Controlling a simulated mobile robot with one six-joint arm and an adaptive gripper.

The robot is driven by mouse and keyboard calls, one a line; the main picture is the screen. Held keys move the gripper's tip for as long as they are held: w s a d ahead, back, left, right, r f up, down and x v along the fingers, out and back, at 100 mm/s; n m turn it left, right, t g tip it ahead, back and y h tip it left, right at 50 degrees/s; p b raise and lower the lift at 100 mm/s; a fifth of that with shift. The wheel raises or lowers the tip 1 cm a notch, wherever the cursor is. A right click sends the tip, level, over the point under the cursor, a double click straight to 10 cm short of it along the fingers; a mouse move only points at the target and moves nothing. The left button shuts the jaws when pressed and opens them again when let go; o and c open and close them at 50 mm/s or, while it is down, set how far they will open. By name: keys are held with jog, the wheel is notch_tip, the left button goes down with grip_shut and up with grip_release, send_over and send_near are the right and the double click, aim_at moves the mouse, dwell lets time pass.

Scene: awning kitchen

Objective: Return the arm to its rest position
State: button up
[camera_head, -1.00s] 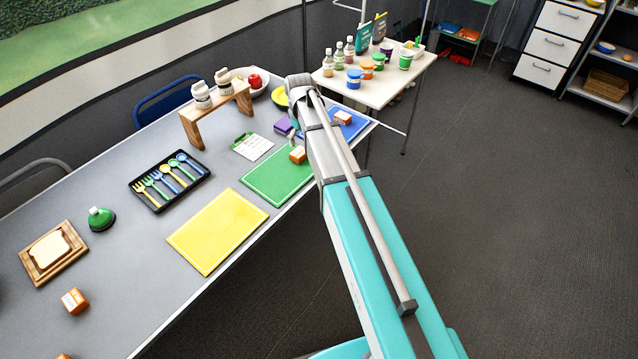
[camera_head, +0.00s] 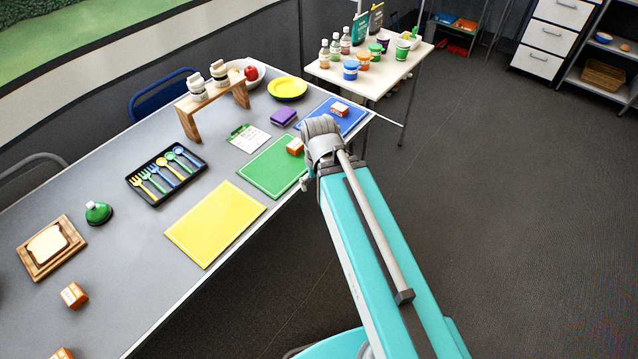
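My teal and grey arm (camera_head: 375,250) reaches up from the bottom of the head view, with its grey rounded joint (camera_head: 322,138) at the table's right edge. A small grey part (camera_head: 304,183) pokes out left of the arm, beside the green mat; it may belong to my wrist or gripper. The rest of my gripper is hidden behind the arm, so its fingers and anything in them cannot be made out.
The grey table (camera_head: 110,265) holds a yellow mat (camera_head: 215,224), a blue mat (camera_head: 351,122) with another box (camera_head: 339,109), a cutlery tray (camera_head: 150,199), a wooden riser (camera_head: 187,124) and a yellow plate (camera_head: 288,88). A white side table (camera_head: 385,83) stands behind. The floor (camera_head: 500,220) at right is clear.

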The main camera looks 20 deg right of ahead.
notch_tip(320, 180, up, 4)
jog(key=p, duration=0.4)
dwell(0.6)
